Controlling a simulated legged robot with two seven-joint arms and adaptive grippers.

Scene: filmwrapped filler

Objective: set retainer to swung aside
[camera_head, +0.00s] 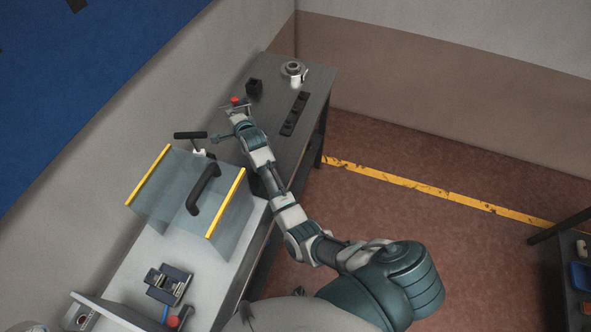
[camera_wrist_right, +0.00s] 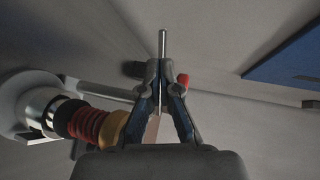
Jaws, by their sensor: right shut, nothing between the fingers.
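My right gripper (camera_head: 217,139) is shut and empty, reaching toward the wall beyond the clear guard. In the right wrist view its closed fingers (camera_wrist_right: 160,75) stand in front of an upright metal rod (camera_wrist_right: 162,43); I cannot tell whether they touch it. A red knob (camera_head: 235,100) shows beyond my wrist, and a red part (camera_wrist_right: 183,80) shows right of the fingers. I cannot tell for certain which part is the retainer. My left gripper is not in view.
A clear guard (camera_head: 170,190) with yellow edges and a black handle (camera_head: 203,189) stands on the bench nearby. A ribbed red part (camera_wrist_right: 88,125) is close left of the fingers. A black block (camera_head: 254,87), a round metal part (camera_head: 293,70) and a dark strip (camera_head: 295,114) lie on the farther table.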

